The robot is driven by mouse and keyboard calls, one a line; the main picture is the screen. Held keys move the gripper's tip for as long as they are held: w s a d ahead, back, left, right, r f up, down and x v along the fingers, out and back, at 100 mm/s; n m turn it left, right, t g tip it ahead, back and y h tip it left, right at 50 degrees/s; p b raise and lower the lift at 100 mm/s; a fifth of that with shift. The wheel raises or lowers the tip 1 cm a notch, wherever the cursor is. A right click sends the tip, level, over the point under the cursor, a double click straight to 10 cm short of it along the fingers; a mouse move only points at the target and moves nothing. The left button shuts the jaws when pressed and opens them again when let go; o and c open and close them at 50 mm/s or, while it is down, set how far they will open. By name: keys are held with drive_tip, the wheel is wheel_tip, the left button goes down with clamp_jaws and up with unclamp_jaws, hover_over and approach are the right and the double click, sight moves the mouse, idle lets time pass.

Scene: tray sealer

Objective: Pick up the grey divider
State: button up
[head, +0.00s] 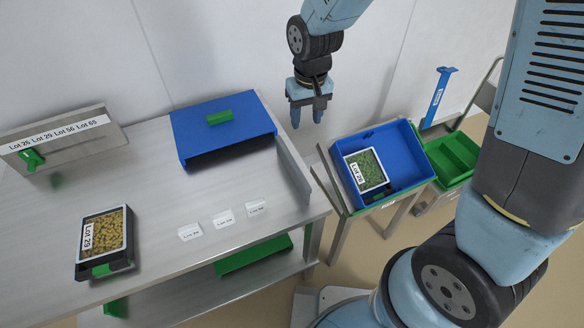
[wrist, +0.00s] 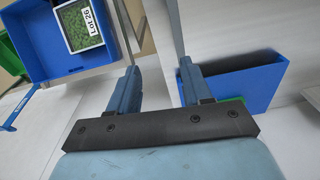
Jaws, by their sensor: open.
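My gripper (head: 306,115) hangs open and empty in the head view, above and behind the right end of the steel table. Its two blue fingers are spread apart in the wrist view (wrist: 158,78), with nothing between them. No separate piece is plainly marked as the grey divider. A thin grey upright panel (head: 293,170) stands at the table's right end, beside the blue cover, and may be it. The gripper is apart from this panel.
A blue cover (head: 222,125) with a green handle stands on the table. A black tray labelled Lot 29 (head: 102,244) and white lot cards (head: 223,219) are on the tabletop. A blue bin (head: 402,150) holding a Lot 26 tray (head: 367,170) stands right, near a green crate (head: 455,157).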

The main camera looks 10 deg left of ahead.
approach(290, 161)
drive_tip(key=shift+n+g+h, duration=0.3)
drive_tip(key=f, duration=0.8)
drive_tip(key=shift+w+a, duration=0.2)
drive_tip(key=shift+a, duration=0.05)
drive_tip(key=shift+w+d+f, duration=0.1)
drive_tip(key=shift+d+f, duration=0.05)
drive_tip(key=shift+f, duration=1.2)
drive_tip(key=shift+w+d+f, duration=0.1)
drive_tip(key=shift+d+f, duration=0.05)
drive_tip(key=shift+f, duration=1.2)
drive_tip(key=shift+c, duration=0.5)
clamp_jaws()
